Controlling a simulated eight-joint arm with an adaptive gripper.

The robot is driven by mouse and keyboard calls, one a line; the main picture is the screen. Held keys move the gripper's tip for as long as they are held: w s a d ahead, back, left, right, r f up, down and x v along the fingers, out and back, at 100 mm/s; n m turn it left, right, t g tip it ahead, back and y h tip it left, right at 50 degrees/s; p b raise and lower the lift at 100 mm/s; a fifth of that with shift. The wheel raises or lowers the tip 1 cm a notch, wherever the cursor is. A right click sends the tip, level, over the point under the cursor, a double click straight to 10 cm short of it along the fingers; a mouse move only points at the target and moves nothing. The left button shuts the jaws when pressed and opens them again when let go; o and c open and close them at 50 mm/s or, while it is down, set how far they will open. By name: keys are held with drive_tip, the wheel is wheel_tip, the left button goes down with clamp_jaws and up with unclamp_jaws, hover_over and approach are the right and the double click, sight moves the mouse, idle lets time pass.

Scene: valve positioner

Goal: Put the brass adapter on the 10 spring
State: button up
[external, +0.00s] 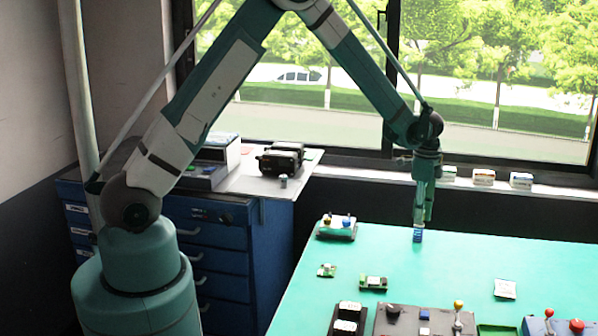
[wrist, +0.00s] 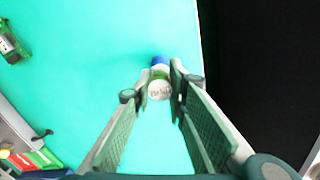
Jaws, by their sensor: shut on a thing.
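My gripper (external: 418,226) points straight down over the back part of the green table in the external view. In the wrist view its fingers (wrist: 160,87) are closed around a small cylinder (wrist: 159,91) with a whitish round top, dark print I cannot read and a green band. A blue part (wrist: 158,61) shows just beyond it; it also shows under the fingertips in the external view (external: 417,236), at or close to the table. I cannot tell for certain which thing is the brass adapter or the 10 spring. A small brass-coloured piece (external: 327,219) stands on a block at the table's back left.
The block (external: 337,233) also carries a blue piece. Small green boards (external: 373,283) lie left of centre. Panels with a yellow-topped lever (external: 458,306) and a red-knobbed lever (external: 549,314) stand at the front. The table around my gripper is clear.

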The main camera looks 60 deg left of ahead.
drive_tip(key=shift+f, duration=0.15)
drive_tip(key=o, duration=0.9)
wheel_tip(320, 180, up, 12)
drive_tip(key=shift+r+p, duration=0.2)
drive_tip(key=shift+p, duration=0.1)
idle(0.8)
